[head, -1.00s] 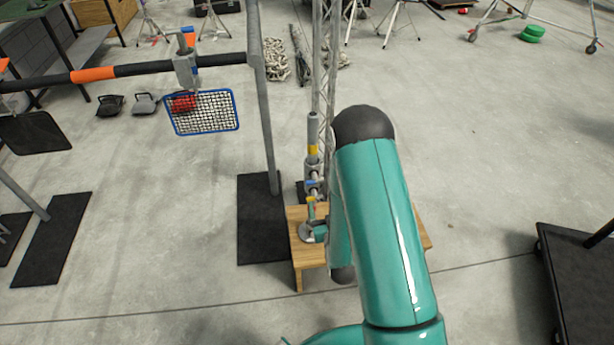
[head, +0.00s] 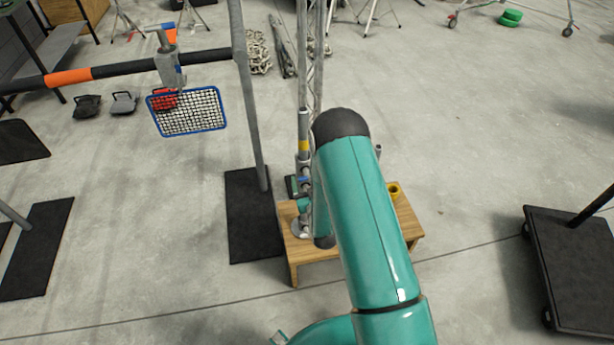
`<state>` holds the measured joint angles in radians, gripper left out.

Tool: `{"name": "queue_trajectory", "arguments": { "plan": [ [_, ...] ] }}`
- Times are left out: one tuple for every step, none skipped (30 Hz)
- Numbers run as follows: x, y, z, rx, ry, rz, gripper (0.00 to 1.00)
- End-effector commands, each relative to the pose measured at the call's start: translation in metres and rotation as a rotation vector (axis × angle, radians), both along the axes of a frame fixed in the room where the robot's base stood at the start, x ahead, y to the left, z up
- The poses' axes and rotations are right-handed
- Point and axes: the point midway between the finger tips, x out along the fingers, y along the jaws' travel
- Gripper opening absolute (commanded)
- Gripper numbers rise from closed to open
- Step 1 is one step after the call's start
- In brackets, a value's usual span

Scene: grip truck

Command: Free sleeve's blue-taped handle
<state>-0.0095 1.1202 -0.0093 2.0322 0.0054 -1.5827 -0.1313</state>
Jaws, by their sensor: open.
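A slim upright post (head: 303,125) with a yellow band stands on a small wooden table (head: 312,250) at the centre. A grey sleeve-like collar (head: 302,166) sits around the post's lower part. A small blue-taped piece (head: 304,180) shows just below the collar, partly behind my arm. A teal piece (head: 303,205) lies lower, above a round grey base; I cannot tell what it belongs to. My teal arm covers the right side of this assembly. My gripper cannot be made out, and its contact with the handle is hidden.
A yellow cup-like piece (head: 394,191) is on the table's right. A blue-framed mesh panel (head: 190,111) hangs left beneath a striped bar (head: 125,67). A black mat (head: 250,215) lies beside the table. A black cart (head: 575,265) stands right, with open floor between.

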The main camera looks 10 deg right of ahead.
Motion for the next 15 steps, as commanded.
{"name": "queue_trajectory", "arguments": {
  "plan": [
    [0.007, 0.000, 0.000, 0.000, -0.002, 0.000, 0.76],
    [0.010, 0.001, 0.000, 0.000, -0.001, 0.000, 0.76],
    [0.013, 0.001, 0.000, 0.000, 0.000, 0.000, 0.76],
    [0.016, 0.001, 0.000, 0.000, 0.000, 0.000, 0.76],
    [0.018, 0.001, 0.000, 0.000, -0.001, 0.000, 0.76],
    [0.019, 0.002, 0.000, 0.000, 0.000, 0.000, 0.76],
    [0.020, 0.002, 0.000, 0.000, 0.000, 0.000, 0.76],
    [0.020, 0.002, 0.000, 0.000, 0.001, 0.000, 0.76],
    [0.021, 0.002, 0.000, 0.000, 0.001, 0.000, 0.76],
    [0.021, 0.002, 0.000, 0.000, 0.001, 0.000, 0.76],
    [0.021, 0.002, 0.000, 0.000, 0.001, 0.000, 0.76],
    [0.020, 0.002, 0.000, 0.000, 0.001, 0.000, 0.76],
    [0.020, 0.002, 0.000, 0.000, 0.001, 0.000, 0.76],
    [0.020, 0.002, 0.000, 0.000, 0.001, 0.000, 0.76],
    [0.020, 0.002, 0.000, 0.000, 0.001, 0.000, 0.69]
  ]
}}
